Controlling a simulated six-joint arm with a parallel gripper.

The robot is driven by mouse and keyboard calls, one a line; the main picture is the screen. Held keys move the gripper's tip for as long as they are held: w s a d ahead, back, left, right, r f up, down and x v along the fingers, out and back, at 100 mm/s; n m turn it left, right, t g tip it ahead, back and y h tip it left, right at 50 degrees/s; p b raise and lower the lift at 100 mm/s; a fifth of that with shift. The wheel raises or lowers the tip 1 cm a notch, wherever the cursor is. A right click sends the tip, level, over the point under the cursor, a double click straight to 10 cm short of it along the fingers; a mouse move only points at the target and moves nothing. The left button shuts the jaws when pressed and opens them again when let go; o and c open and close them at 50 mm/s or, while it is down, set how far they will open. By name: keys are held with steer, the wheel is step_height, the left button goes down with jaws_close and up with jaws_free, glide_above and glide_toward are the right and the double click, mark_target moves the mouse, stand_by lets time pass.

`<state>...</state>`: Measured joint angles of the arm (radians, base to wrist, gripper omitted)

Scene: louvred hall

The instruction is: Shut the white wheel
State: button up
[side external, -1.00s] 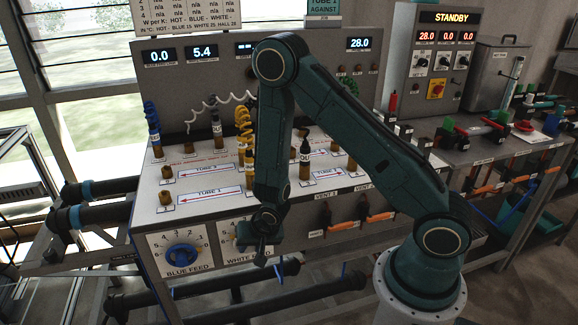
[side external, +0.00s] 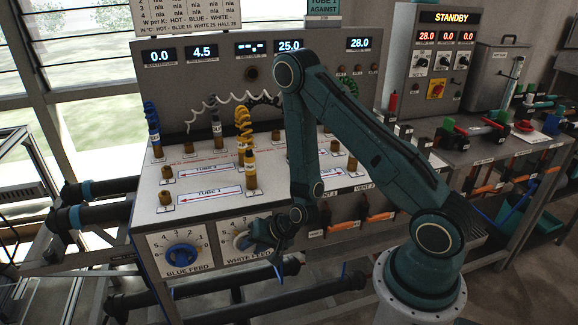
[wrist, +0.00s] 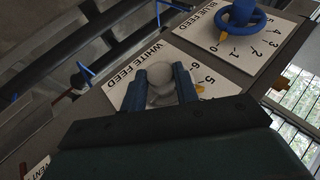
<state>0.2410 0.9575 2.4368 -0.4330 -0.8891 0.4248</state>
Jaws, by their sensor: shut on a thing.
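The white wheel (side external: 241,241) sits on the WHITE FEED dial plate (side external: 226,230) on the bench's front panel. In the wrist view the pale wheel (wrist: 160,78) lies between my gripper's two blue fingers (wrist: 163,88), which are closed on its sides. A yellow pointer (wrist: 200,91) shows beside the right finger, near the 5 and 6 marks; its exact reading is hard to tell. In the side view my gripper (side external: 250,238) reaches the wheel from the right and covers part of it and the dial.
The blue wheel (side external: 181,256) on its BLUE FEED plate (side external: 152,243) is close to the left. Orange-handled vent valves (side external: 370,212) are on the panel to the right. Dark pipes (side external: 240,312) run below. A display (side external: 202,52) reads 4.5.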

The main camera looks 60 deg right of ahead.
steer(key=shift+s+d+f+m+t+y, duration=0.15)
steer(key=shift+m+t+y, duration=0.1)
steer(key=shift+t+y, duration=0.45)
steer(key=shift+a+f+m+t+y, duration=0.15)
steer(key=shift+m+t+y, duration=0.1)
steer(key=shift+t+y, duration=0.4)
stand_by(0.3)
steer(key=shift+d, duration=0.1)
steer(key=o, duration=1)
steer(key=shift+h, duration=0.25)
steer(key=shift+r+n+g+h, duration=0.3)
steer(key=shift+g+h, duration=0.3)
steer(key=shift+g, duration=0.15)
steer(key=shift+w+a+r+n+g+h, duration=0.1)
steer(key=shift+w+a+n+g+h, duration=0.1)
steer(key=shift+g+h, duration=0.45)
steer(key=shift+w+a+n+g+h, duration=0.1)
steer(key=shift+w+n+g+h, duration=0.1)
steer(key=shift+g+h, duration=0.45)
